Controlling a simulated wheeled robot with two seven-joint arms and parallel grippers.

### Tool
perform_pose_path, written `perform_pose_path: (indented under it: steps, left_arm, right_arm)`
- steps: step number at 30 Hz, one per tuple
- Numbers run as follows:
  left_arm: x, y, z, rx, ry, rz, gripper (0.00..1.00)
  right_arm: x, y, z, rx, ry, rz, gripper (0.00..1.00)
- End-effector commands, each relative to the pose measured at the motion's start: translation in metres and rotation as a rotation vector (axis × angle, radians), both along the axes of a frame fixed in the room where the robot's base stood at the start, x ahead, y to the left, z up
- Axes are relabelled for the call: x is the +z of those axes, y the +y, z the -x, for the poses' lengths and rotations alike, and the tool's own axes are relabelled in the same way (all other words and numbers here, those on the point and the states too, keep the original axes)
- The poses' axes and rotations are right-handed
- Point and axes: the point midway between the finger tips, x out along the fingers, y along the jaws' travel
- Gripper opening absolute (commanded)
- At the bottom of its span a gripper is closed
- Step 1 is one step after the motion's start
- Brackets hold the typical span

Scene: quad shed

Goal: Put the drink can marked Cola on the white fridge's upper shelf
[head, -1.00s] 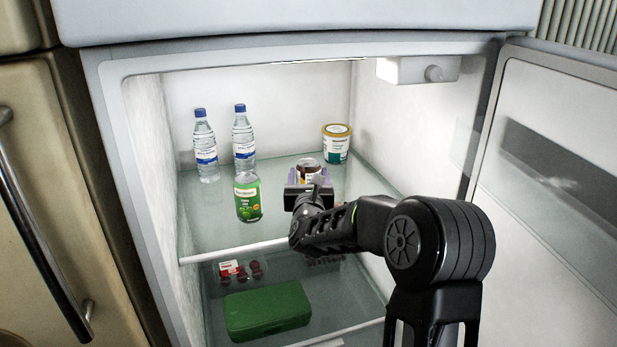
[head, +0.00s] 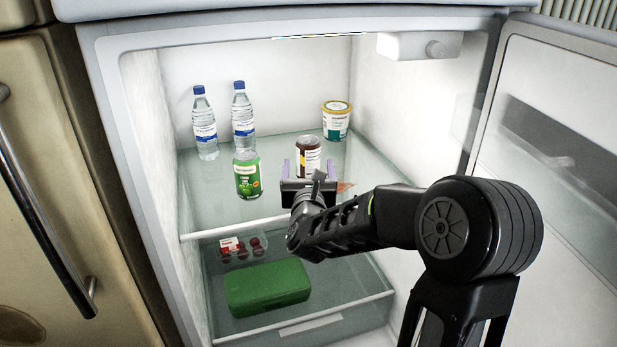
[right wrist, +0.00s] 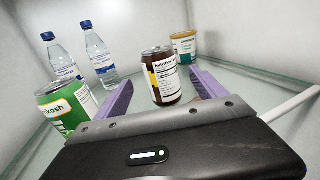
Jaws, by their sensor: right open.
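A dark brown can with a white and yellow label (head: 307,156) stands upright on the white fridge's upper shelf (head: 215,205). Its nutrition panel faces the right wrist view (right wrist: 164,78); no Cola marking is readable. My right gripper (head: 308,171) is open, its purple fingers on either side of the can's lower part. In the right wrist view, gaps show between the can and both fingers. The gripper body hides part of the shelf in front of the can. My left gripper is not in view.
A green can (head: 248,177) stands left of my gripper. Two water bottles (head: 204,125) (head: 243,118) and a tub (head: 336,119) stand farther back. A green box (head: 267,288) and a fruit pack (head: 243,247) lie below. The fridge door (head: 560,150) is open at right.

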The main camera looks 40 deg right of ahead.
Motion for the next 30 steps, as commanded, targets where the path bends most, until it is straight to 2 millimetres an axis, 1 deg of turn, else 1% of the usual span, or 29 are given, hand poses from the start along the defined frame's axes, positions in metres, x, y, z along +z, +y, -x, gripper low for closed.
perform_pose_path:
  steps: [1, 3, 6, 9, 30]
  left_arm:
    - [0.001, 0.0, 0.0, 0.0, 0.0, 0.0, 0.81]
    - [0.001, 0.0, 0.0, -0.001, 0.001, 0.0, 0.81]
    - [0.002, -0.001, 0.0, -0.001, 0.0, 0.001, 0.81]
    - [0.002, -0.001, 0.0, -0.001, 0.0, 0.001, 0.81]
    - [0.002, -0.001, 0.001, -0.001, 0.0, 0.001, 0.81]
  right_arm:
    - [0.001, 0.007, 0.009, 0.002, 0.001, -0.001, 0.81]
    - [0.001, 0.015, 0.019, 0.002, -0.001, 0.001, 0.81]
    - [0.001, 0.023, 0.03, 0.001, 0.001, 0.001, 0.81]
    - [0.0, 0.027, 0.036, 0.0, 0.0, 0.0, 0.81]
    - [0.0, 0.028, 0.037, 0.0, 0.001, 0.002, 0.81]
